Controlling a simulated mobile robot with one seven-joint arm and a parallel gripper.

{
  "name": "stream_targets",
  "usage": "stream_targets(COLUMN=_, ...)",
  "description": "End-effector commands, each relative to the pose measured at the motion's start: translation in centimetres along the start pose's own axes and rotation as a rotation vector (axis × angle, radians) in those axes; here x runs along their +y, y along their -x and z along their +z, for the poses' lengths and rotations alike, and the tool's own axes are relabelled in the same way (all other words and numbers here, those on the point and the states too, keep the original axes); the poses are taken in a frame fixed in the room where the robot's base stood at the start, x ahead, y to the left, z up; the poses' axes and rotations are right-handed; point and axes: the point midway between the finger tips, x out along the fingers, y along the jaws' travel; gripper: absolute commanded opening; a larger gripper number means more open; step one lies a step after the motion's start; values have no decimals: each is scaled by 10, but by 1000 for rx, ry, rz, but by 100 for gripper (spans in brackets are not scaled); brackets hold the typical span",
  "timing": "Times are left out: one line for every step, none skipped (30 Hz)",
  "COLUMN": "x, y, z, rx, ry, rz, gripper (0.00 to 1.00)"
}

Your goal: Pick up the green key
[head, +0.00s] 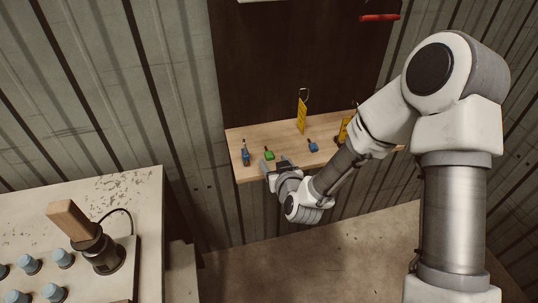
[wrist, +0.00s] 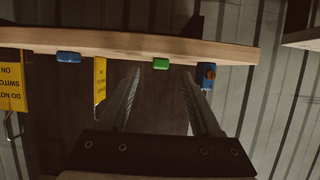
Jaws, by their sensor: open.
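The green key (head: 269,155) lies on the wooden shelf (head: 240,136), between two blue items. In the wrist view the green key (wrist: 160,64) shows small at the shelf edge, between the lines of my two fingers. My gripper (head: 275,163) is at the shelf's front edge, just in front of the green key. Its fingers are apart with nothing between them, and my gripper also fills the lower middle of the wrist view (wrist: 163,76). I cannot tell the exact gap between the fingertips and the key.
A blue padlock-like item (head: 246,157) stands left of the green key. Another blue key (head: 313,146) lies to the right. A yellow tag (head: 301,117) stands behind, and another yellow item (head: 344,129) is partly hidden by my arm. A worn bench (head: 140,190) is at left.

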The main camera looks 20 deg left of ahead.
Motion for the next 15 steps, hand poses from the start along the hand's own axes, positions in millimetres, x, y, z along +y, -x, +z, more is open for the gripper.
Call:
stream_targets(x=-2, y=-7, z=1, rx=-1, ry=-1, rz=0, gripper=65)
stream_targets(x=-1, y=-11, z=1, rx=-1, ry=-2, rz=0, gripper=65)
stream_targets(x=-1, y=-16, z=0, rx=0, ry=-2, rz=0, gripper=65)
stream_targets(x=-1, y=-19, z=0, rx=0, ry=-1, rz=0, gripper=65)
stream_targets(x=-1, y=-21, z=0, rx=0, ry=-1, rz=1, gripper=65)
stream_targets(x=-1, y=-23, z=0, rx=0, ry=-1, rz=1, gripper=65)
stream_targets(x=-1, y=-24, z=1, rx=0, ry=0, rz=0, gripper=65)
stream_targets(x=-1, y=-25, z=1, rx=0, ry=0, rz=0, gripper=65)
stream_targets(x=-1, y=-26, z=1, rx=-1, ry=1, rz=0, gripper=65)
stream_targets(x=-1, y=-26, z=1, rx=-1, ry=1, rz=0, gripper=65)
stream_targets(x=-1, y=-26, z=1, rx=-1, ry=1, rz=0, gripper=65)
stream_targets(x=-1, y=-25, z=1, rx=0, ry=1, rz=0, gripper=65)
stream_targets(x=-1, y=-25, z=1, rx=0, ry=1, rz=0, gripper=65)
stream_targets(x=-1, y=-25, z=1, rx=0, ry=1, rz=0, gripper=65)
stream_targets(x=-1, y=-25, z=1, rx=0, ry=1, rz=0, gripper=60)
